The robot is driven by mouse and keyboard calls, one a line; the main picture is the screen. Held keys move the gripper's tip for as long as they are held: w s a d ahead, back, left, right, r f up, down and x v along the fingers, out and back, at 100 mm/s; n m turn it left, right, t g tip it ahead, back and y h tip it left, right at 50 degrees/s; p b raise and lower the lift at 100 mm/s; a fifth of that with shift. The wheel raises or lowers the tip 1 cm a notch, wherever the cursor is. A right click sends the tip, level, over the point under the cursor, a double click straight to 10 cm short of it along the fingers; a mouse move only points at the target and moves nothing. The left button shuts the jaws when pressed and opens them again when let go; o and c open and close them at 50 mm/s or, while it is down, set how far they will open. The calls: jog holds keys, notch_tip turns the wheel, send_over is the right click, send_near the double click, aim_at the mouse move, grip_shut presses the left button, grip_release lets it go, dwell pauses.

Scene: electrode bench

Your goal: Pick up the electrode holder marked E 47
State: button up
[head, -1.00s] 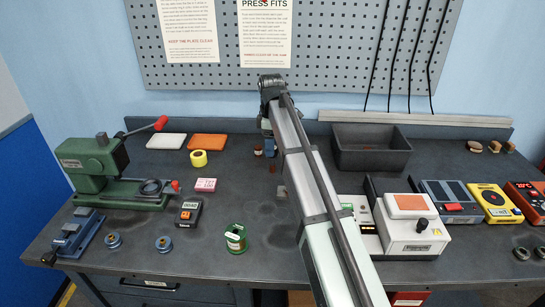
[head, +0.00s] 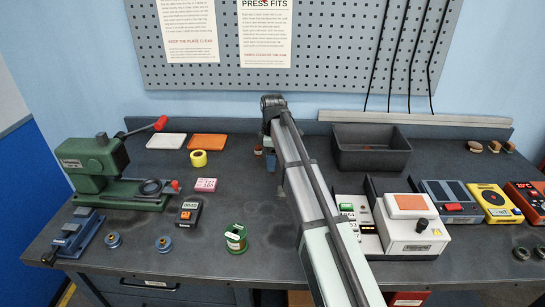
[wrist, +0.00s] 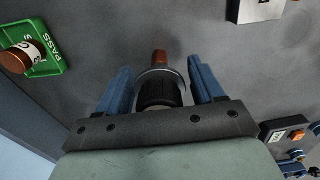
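My gripper (wrist: 160,75) is open in the wrist view, one blue finger on each side of a dark ribbed round piece (wrist: 158,93) with a pale metal rim. A brown copper-coloured part (wrist: 160,57) shows just past it. I cannot tell whether a finger touches it, and no marking on it is readable. In the head view my gripper (head: 270,152) is low over the bench, mostly behind my arm. A small brown-topped piece (head: 258,150) stands just left of it. A copper-topped piece with a white label (wrist: 22,55) stands on a green PASS plate.
A dark bin (head: 370,148) and instruments (head: 410,230) are to the right.

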jog(key=c, duration=1.1)
jog(key=shift+o, duration=0.2)
jog(key=shift+r, duration=0.1)
